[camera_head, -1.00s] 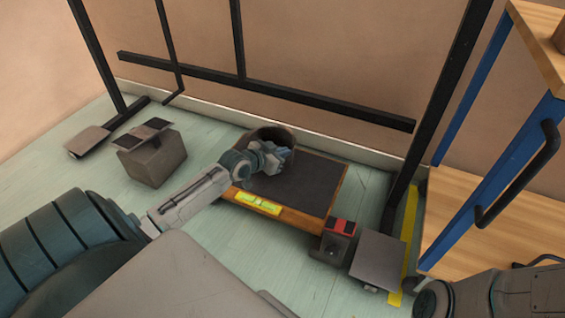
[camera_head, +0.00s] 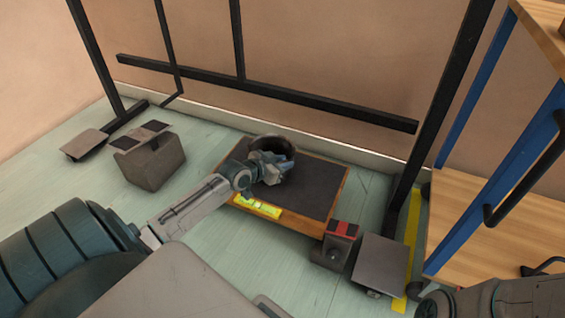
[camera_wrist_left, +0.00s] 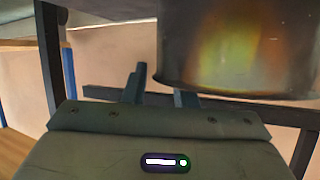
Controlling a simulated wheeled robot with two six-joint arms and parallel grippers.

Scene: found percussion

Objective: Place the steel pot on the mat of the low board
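The steel pot (camera_head: 284,143) is a dark round vessel with an open top, at the back of the dark mat (camera_head: 312,186) on the low wooden board (camera_head: 329,225). In the left wrist view the pot (camera_wrist_left: 240,45) fills the upper right. My left gripper (camera_head: 274,168) is at the pot's near side and covers part of it. In the left wrist view its fingers (camera_wrist_left: 160,88) stand apart, with the pot's edge between them and a small gap at the left finger. The right finger is partly hidden behind the pot. The pot's base is hidden. My right gripper is out of view.
A black rack (camera_head: 265,92) stands behind the board along the wall. A grey block (camera_head: 152,165) stands to the left. A small red-topped box (camera_head: 337,245) and a rack foot plate (camera_head: 380,266) lie by the board's right corner. A blue-framed shelf (camera_head: 490,190) is on the right.

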